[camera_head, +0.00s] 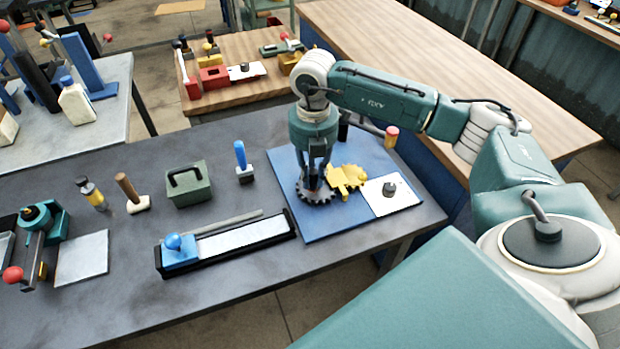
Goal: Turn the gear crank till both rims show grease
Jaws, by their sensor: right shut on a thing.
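A dark toothed gear (322,197) and a yellow gear (351,174) lie side by side on a blue board (318,226), their rims close together or meeting. My right gripper (313,180) points straight down over the dark gear. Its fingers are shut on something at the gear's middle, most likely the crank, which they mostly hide. I cannot make out grease on either rim at this size. A white plate (405,196) with a small grey knob (389,189) lies at the board's right. My left gripper is out of view.
Left of the board are a blue-handled tool (243,160), a green box (188,185) and a black tray (226,255). The table's front edge is clear.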

